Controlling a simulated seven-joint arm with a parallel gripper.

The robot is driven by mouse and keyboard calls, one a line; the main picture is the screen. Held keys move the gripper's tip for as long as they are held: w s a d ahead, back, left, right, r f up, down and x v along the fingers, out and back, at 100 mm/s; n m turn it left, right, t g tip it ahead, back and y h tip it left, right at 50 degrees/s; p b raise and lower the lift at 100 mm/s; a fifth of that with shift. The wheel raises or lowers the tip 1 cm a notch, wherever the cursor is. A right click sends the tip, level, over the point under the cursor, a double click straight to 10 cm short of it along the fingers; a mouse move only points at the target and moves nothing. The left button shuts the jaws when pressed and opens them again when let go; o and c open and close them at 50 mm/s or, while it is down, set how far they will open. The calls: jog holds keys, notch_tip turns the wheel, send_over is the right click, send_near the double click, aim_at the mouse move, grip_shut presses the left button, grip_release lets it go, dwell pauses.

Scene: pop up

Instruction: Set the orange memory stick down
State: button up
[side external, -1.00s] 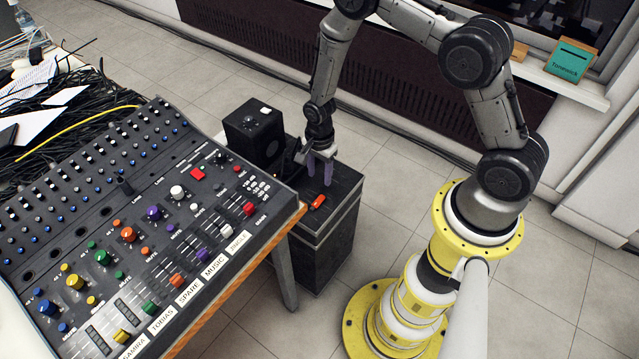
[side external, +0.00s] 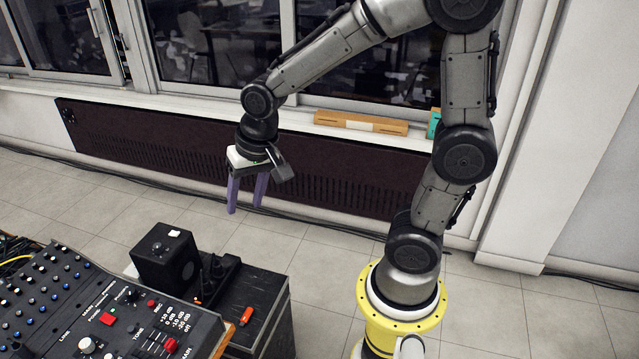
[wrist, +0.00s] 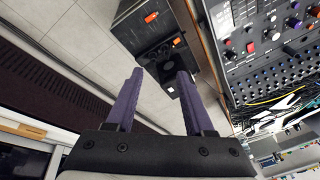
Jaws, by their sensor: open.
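The orange memory stick (side external: 246,316) lies on top of the black cabinet (side external: 262,300), near its front edge beside the mixing desk. It also shows in the wrist view (wrist: 151,17) on the cabinet top, beyond the fingers. My gripper (side external: 245,210) has purple fingers, spread apart with nothing between them. It hangs in the air well above and behind the cabinet, apart from the stick. In the wrist view the two fingers (wrist: 160,78) stand apart.
A black speaker box (side external: 165,262) stands on the left of the cabinet, with small dark gear beside it. The mixing desk (side external: 75,310) is at the lower left. A dark radiator (side external: 330,180) runs along the wall below the windows. The floor between is clear.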

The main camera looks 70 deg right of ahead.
jog(key=s+r+n+t, duration=0.1)
jog(key=s+r+n, duration=0.2)
jog(key=s, duration=0.4)
jog(key=s+r+n+t, duration=0.1)
jog(key=s+r+n, duration=0.3)
jog(key=s, duration=0.4)
jog(key=shift+a+r, duration=0.15)
jog(key=shift+a, duration=0.2)
